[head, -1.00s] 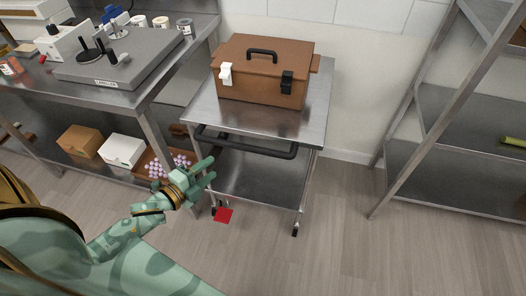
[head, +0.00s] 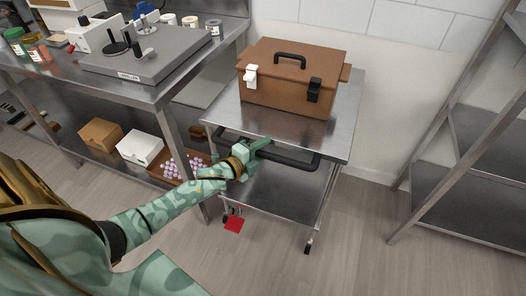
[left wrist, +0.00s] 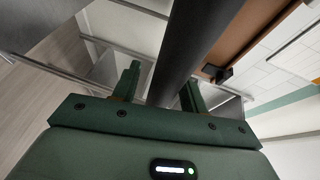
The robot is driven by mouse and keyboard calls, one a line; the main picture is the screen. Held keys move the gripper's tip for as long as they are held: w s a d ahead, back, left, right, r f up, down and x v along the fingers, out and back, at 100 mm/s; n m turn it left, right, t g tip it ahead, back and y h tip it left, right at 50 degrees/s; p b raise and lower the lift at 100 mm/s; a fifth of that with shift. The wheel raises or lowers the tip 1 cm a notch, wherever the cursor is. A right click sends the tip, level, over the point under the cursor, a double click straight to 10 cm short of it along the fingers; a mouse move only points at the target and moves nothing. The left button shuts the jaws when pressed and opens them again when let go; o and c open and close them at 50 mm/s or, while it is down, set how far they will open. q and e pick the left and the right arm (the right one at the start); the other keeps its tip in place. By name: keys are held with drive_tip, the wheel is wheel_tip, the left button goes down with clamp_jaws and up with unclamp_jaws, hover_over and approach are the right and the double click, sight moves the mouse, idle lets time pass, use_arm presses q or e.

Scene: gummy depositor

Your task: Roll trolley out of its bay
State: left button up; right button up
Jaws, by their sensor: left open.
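The steel trolley (head: 338,137) stands against the wall beside the bench, with a brown lidded case (head: 292,78) on its top. Its black push handle (head: 300,163) runs along the near side. A red pedal or tag (head: 234,224) shows low by a front caster. My left gripper (head: 258,147) is at the left part of the handle. In the left wrist view, the dark handle bar (left wrist: 196,50) passes between the two open green fingers (left wrist: 160,92). I cannot tell whether either finger touches it. My right gripper is not in view.
A steel bench (head: 160,92) with a grey machine (head: 150,52) stands close on the left. Boxes and a tray of pink pieces (head: 172,172) lie on its lower shelf. A steel rack (head: 450,175) stands right. Floor (head: 350,235) in front is clear.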

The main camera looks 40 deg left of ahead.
use_arm(q)
clamp_jaws()
drive_tip(key=shift+s, duration=0.1)
